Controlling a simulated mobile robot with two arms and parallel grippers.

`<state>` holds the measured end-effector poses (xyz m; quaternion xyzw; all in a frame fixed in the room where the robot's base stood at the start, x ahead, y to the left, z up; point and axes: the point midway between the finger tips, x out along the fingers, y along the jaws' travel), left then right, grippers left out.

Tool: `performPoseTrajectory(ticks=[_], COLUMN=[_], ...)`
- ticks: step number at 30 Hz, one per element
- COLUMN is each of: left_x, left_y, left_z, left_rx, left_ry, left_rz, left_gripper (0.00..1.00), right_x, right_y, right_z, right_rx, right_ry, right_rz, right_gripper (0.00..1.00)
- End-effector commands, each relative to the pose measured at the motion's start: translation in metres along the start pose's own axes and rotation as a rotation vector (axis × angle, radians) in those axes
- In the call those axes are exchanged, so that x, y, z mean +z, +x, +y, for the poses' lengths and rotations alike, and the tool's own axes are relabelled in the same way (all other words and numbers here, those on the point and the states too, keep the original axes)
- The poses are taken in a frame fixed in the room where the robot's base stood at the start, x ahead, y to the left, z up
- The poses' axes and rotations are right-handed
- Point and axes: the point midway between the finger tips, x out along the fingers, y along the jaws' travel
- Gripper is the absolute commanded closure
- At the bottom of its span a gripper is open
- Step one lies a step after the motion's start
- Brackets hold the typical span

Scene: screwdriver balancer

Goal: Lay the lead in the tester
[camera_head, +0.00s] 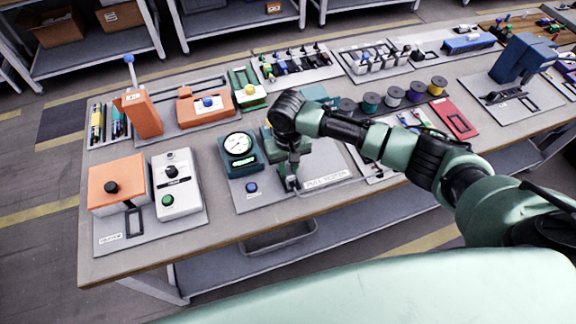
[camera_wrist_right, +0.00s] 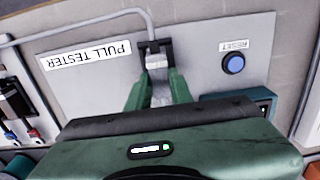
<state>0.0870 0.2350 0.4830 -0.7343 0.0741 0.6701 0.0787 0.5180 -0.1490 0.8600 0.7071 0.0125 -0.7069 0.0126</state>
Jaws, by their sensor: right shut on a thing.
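The pull tester is a light grey plate (camera_wrist_right: 203,45) with a label, a blue reset button (camera_wrist_right: 232,64) and a green dial gauge (camera_head: 239,144). A small black clamp-like block (camera_wrist_right: 154,54) stands on the plate. A thin grey lead (camera_wrist_right: 85,23) runs along the plate's edge in the right wrist view and bends down to this block. My right gripper (camera_wrist_right: 158,88) is shut on a light grey piece at the lead's end, right at the block. Whether it touches the block or sits in it, I cannot tell. The right gripper (camera_head: 292,184) is low over the plate in the head view. My left gripper is not in view.
An orange and white heater unit (camera_head: 117,184) stands left of the tester. An orange press (camera_head: 142,112), several wire spools (camera_head: 416,90) and tool racks (camera_head: 295,62) fill the back. The table's front edge (camera_head: 215,243) is close and mostly bare.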

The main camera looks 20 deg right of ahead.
Motion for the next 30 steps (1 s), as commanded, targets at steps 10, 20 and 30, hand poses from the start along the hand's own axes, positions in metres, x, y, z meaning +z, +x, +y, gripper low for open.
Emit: performPoseTrajectory(ticks=[10,20,30], left_x=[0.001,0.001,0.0], left_y=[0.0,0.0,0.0], left_z=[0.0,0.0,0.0], left_rx=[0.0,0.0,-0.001], left_ry=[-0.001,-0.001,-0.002], left_rz=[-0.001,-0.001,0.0], left_gripper=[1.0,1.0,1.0], right_x=[0.0,0.0,0.0], right_y=[0.0,0.003,0.01], right_z=[0.0,0.0,0.0], right_rx=[0.0,-0.001,-0.001], right_ry=[0.001,0.001,0.001], right_rz=[0.0,0.0,0.0], right_gripper=[1.0,1.0,1.0])
